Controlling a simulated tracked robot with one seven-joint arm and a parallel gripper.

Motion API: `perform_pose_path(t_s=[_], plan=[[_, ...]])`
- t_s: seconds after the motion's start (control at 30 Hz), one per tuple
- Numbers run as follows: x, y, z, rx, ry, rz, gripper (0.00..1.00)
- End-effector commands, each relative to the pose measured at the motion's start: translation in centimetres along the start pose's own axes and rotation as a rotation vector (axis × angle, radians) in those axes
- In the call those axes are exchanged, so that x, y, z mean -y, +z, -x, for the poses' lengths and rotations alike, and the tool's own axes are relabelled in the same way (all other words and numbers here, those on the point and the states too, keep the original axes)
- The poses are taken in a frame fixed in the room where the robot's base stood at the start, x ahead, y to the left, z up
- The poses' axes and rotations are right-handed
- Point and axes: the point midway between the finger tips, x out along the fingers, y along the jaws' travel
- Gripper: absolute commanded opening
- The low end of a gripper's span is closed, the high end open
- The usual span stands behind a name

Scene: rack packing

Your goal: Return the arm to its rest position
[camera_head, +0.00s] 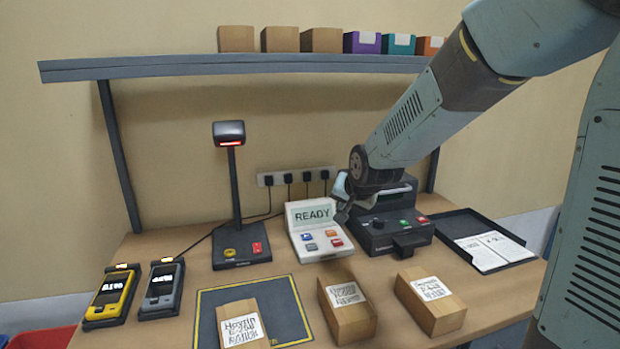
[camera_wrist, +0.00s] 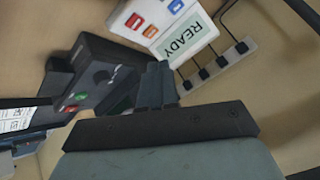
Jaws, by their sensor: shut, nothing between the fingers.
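My arm reaches in from the upper right in the head view. My gripper (camera_head: 343,203) is over the bench, in front of the right edge of the white READY terminal (camera_head: 318,240) and left of the black label printer (camera_head: 395,232). In the wrist view my gripper (camera_wrist: 156,84) is shut with nothing held. There the READY terminal (camera_wrist: 185,40) is at the top and the printer (camera_wrist: 95,70) at the left. Whether the fingertips touch either device is hard to tell.
Three labelled cartons (camera_head: 347,308) stand at the bench front, one on a dark mat (camera_head: 290,318). A scanner stand (camera_head: 232,190), two handhelds (camera_head: 160,290) and a black tray (camera_head: 470,222) surround the devices. A shelf (camera_head: 200,66) with boxes spans above.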

Motion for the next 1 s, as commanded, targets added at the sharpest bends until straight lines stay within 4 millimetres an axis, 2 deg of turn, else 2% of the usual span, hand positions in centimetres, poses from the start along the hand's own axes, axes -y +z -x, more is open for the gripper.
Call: perform_pose_path(t_s=[0.03,0.27,0.43,0.8,1.0], plan=[[-0.8,-0.3,1.8,-0.003,0.011,0.015,0.0],[-4.4,0.2,8.7,0.025,0.072,0.099,0.0],[-7.0,1.4,13.5,0.05,0.114,0.158,0.0],[-12.2,6.4,22.9,0.12,0.193,0.28,0.0],[-13.9,9.1,26.1,0.154,0.219,0.327,0.0]])
